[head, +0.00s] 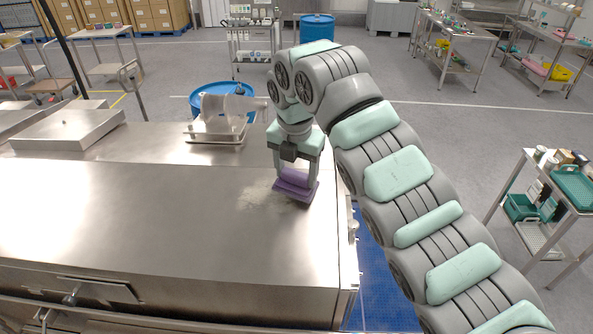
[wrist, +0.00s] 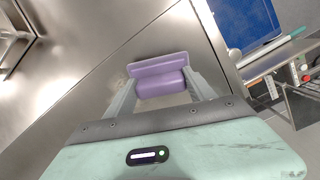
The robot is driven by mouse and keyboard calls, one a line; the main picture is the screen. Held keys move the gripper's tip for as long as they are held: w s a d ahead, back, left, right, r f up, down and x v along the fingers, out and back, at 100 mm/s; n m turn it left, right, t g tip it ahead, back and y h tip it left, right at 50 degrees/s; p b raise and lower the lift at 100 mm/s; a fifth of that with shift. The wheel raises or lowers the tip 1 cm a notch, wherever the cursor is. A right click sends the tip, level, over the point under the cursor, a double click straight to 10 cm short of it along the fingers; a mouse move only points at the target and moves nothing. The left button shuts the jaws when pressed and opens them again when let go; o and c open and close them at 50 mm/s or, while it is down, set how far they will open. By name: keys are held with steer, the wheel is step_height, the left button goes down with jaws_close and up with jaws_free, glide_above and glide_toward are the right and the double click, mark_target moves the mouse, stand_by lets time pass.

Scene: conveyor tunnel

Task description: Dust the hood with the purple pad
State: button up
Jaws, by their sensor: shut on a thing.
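The purple pad (head: 296,187) is a flat block with a raised grip, held at the end of my arm in the head view. My gripper (head: 295,172) points down and is shut on the pad's grip. The pad also shows between the two fingers (wrist: 162,92) in the wrist view. The hood (head: 150,215) is a broad shiny steel top. The pad is over its right end, close to the right edge, and appears to rest on the surface. A pale dusty patch (head: 262,197) shows on the steel around the pad. The pad's underside is hidden.
A steel fixture with a rounded housing (head: 223,112) stands at the hood's back edge, with a blue drum behind it. A raised steel lid (head: 68,129) is at the back left. A trolley with green trays (head: 545,205) stands right. Blue matting (head: 385,290) lies beyond the right edge.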

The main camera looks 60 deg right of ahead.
mark_target(282, 180)
steer(key=shift+d+f+b, duration=0.2)
steer(key=shift+f+b, duration=0.8)
steer(key=shift+b, duration=0.1)
stand_by(0.4)
steer(key=shift+w, duration=0.15)
steer(key=shift+w+a+r+b, duration=0.15)
steer(key=shift+w+a, duration=0.2)
steer(key=shift+w, duration=0.45)
steer(key=shift+w+a+b, duration=0.15)
steer(key=shift+w+a, duration=0.15)
steer(key=shift+w, duration=0.45)
steer(key=shift+w+a, duration=0.35)
steer(key=shift+w, duration=0.45)
steer(key=shift+w+a, duration=0.3)
steer(key=shift+w, duration=0.5)
steer(key=shift+w+a, duration=0.25)
steer(key=shift+w, duration=0.35)
steer(key=shift+w+a, duration=0.25)
steer(key=shift+w, duration=0.3)
steer(key=shift+w+a+p, duration=0.35)
steer(key=shift+w+p, duration=0.15)
steer(key=shift+w, duration=0.35)
steer(key=shift+w+a+p, duration=0.35)
steer(key=shift+w+p, duration=0.15)
steer(key=shift+w, duration=0.3)
steer(key=shift+w+a+f, duration=0.1)
steer(key=shift+w+f, duration=0.15)
steer(key=shift+w, duration=0.25)
steer(key=shift+b, duration=0.3)
